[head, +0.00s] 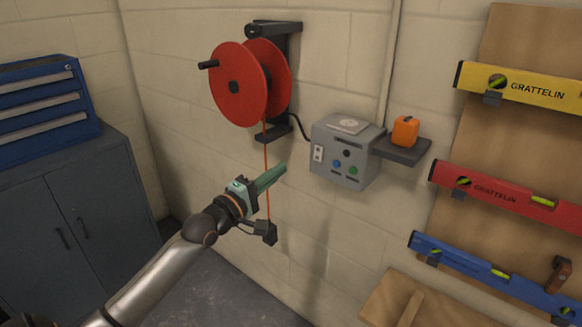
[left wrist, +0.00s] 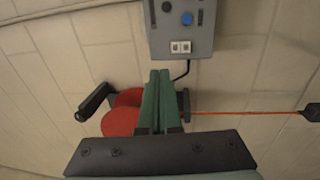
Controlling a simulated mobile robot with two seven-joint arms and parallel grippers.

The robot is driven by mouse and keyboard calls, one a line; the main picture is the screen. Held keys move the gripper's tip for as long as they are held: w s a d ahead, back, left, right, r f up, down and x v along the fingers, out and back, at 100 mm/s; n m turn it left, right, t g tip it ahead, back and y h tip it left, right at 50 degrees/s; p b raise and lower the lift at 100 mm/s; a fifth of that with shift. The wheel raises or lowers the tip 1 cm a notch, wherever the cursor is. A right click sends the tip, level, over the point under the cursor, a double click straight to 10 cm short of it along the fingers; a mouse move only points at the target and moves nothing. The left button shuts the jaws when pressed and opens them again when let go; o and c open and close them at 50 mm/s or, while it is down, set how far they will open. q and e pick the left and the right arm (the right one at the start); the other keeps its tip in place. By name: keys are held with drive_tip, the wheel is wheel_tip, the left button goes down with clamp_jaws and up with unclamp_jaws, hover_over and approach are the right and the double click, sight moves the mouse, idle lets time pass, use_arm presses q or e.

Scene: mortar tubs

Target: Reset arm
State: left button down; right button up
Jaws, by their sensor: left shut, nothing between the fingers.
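My left gripper (head: 275,176) is in the middle of the head view, at the end of my arm coming in from the lower left. Its green fingers are shut with nothing between them and point up and right. It appears in front of the orange cord hanging from the red reel (head: 238,85); I cannot tell whether they touch. In the left wrist view the closed fingers (left wrist: 159,80) point up towards the grey control box (left wrist: 181,28), with the red reel (left wrist: 121,118) partly hidden behind them. My right gripper is not in view.
A dark weight (head: 266,232) hangs on the cord. Yellow, red and blue levels (head: 520,195) hang at right. A dark cabinet (head: 75,205) stands left.

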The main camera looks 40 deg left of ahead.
use_arm(q)
drive_tip(key=s+d+f+m+g, duration=0.2)
drive_tip(key=s+d+f+m, duration=0.1)
drive_tip(key=f, duration=0.4)
drive_tip(key=s+d+f+m+g, duration=0.1)
drive_tip(key=s+d+f+m, duration=0.15)
drive_tip(key=f, duration=0.55)
drive_tip(key=s+d+f+m+g, duration=0.2)
drive_tip(key=s+d+f+m, duration=0.15)
drive_tip(key=f, duration=0.35)
drive_tip(key=s+d+f+m+g, duration=0.5)
drive_tip(key=s+d+f+m, duration=0.5)
drive_tip(key=s+f, duration=0.5)
drive_tip(key=s+d, duration=0.1)
drive_tip(key=d, duration=0.1)
drive_tip(key=shift+s+d+h, duration=0.3)
drive_tip(key=shift+d+h, duration=0.05)
drive_tip(key=shift+h, duration=0.05)
drive_tip(key=shift+a+r, duration=0.1)
drive_tip(key=shift+a, duration=0.05)
